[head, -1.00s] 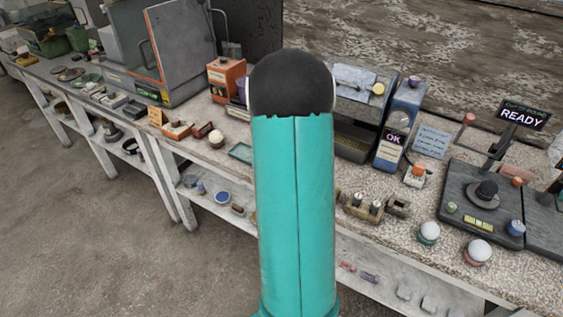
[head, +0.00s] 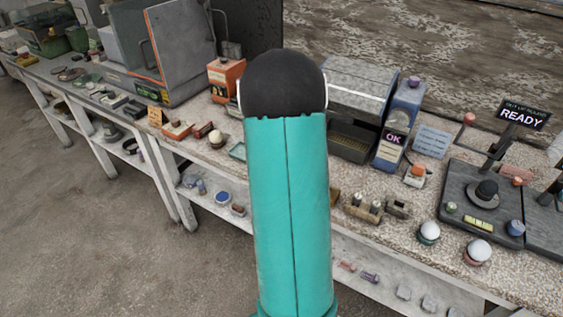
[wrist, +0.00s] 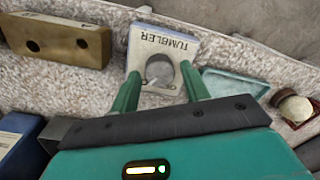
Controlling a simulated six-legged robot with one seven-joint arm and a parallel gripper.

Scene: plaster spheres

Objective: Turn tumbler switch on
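The tumbler switch (wrist: 188,46) shows in the wrist view as a pale plate with the word TUMBLER upside down. A rounded grey part (wrist: 159,72) sits in its lower middle. My gripper (wrist: 162,87) is open, its two green fingers spread on either side of that grey part. I cannot tell whether either finger touches the switch. I cannot make out the lever's position. In the head view my teal arm hides the switch and the gripper.
In the wrist view, a wooden block with two holes (wrist: 57,42) lies left, and a teal tray (wrist: 236,84) and a round knob (wrist: 295,108) lie right. In the head view, a blue device marked OK (head: 400,125) and a READY sign (head: 522,116) stand to the right.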

